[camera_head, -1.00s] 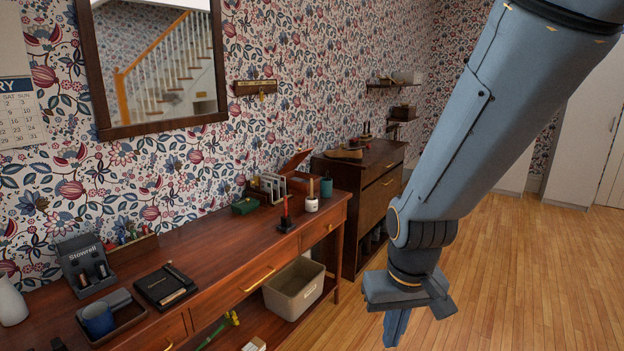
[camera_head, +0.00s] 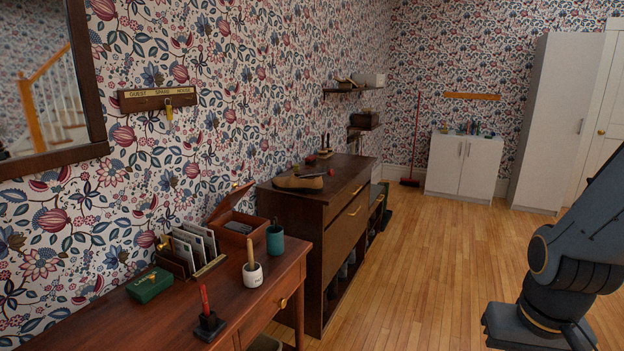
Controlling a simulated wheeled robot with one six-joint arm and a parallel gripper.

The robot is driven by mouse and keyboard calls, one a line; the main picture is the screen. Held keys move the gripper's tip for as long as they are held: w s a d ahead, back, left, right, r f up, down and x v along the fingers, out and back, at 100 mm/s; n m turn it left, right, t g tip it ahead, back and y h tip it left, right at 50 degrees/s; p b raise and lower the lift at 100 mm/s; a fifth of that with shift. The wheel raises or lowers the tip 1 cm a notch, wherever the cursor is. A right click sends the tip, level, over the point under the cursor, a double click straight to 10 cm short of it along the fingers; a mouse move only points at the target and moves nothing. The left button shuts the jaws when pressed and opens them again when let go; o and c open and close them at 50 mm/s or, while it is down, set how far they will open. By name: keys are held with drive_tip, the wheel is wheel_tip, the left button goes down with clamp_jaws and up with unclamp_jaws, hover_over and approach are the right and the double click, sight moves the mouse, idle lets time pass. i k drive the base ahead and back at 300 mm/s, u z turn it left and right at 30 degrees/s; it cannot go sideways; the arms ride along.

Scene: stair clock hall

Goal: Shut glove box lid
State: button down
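A reddish-brown wooden box (camera_head: 245,222), which looks like the glove box, stands at the far end of the console table against the wall. Its lid (camera_head: 231,203) is raised and tilted, so the box is open. Something dark lies inside, too small to make out. My gripper (camera_head: 541,338) is at the bottom right over the floor, well apart from the box. Its fingers are mostly cut off by the picture's lower edge, so its opening does not show.
A dark cabinet (camera_head: 330,225) stands beyond. The wooden floor (camera_head: 430,260) is clear.

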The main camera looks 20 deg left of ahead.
sight(233, 198)
drive_tip(key=z, duration=0.1)
drive_tip(key=i, duration=1.65)
drive_tip(key=u, duration=0.65)
drive_tip(key=i, duration=0.85)
drive_tip(key=u, duration=1.5)
drive_tip(key=i, duration=0.7)
drive_tip(key=u, duration=0.6)
